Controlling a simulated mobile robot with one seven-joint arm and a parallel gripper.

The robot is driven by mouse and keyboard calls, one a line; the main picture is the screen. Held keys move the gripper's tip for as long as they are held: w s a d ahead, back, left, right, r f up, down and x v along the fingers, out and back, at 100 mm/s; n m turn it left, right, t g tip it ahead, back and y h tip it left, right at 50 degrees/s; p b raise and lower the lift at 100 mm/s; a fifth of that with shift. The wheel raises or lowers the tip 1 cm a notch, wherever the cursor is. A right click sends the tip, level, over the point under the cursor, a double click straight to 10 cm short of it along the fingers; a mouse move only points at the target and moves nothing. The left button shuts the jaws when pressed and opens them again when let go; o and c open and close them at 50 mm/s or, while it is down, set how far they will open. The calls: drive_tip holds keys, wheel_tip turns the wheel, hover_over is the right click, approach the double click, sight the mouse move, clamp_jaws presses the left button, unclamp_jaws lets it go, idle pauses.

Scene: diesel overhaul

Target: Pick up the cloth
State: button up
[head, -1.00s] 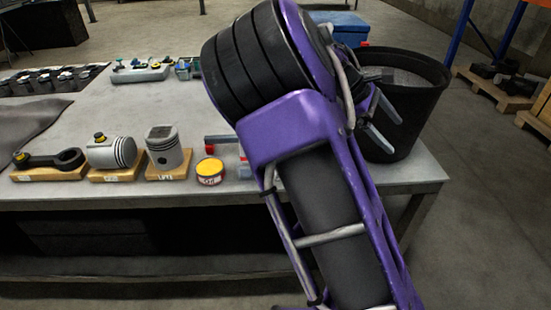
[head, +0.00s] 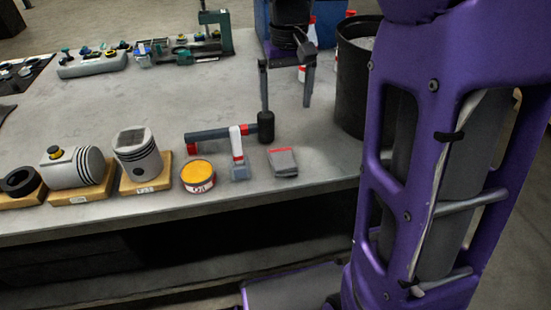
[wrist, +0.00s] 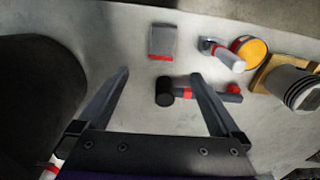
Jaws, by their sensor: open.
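A small grey folded cloth (head: 284,162) with a red edge lies flat near the front edge of the workbench. It also shows in the wrist view (wrist: 163,42), ahead of the fingertips and roughly centred between them. My gripper (head: 286,108) is open and empty, with its fingers pointing down over the bench behind the cloth. In the wrist view, my gripper (wrist: 160,73) has its fingers spread wide, and nothing is between the tips. The cloth is fully visible and not touched.
A black-headed mallet (head: 222,133) lies left of the cloth, its head near my left finger. A white-and-red scraper-like tool (head: 238,152) and a yellow-topped tin (head: 197,176) lie further left. A piston on a wooden block (head: 140,158) follows. A black bin (head: 352,80) stands at right.

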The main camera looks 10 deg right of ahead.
drive_tip(key=b, duration=0.2)
hover_over(282, 156)
drive_tip(key=f, duration=1)
drive_tip(key=shift+s+d+f, duration=0.2)
drive_tip(key=shift+d+f, duration=0.05)
drive_tip(key=shift+d, duration=0.05)
drive_tip(key=shift+w+a+f+b, duration=0.1)
drive_tip(key=shift+a+f+b, duration=0.1)
drive_tip(key=shift+f, duration=1.3)
drive_tip(key=shift+w+a+f+b, duration=0.1)
drive_tip(key=shift+f+b, duration=0.1)
drive_tip(key=shift+f, duration=1.25)
drive_tip(key=c, duration=1.3)
wheel_tip(282, 156, up, 10)
drive_tip(key=p, duration=0.1)
drive_tip(key=shift+p, duration=0.4)
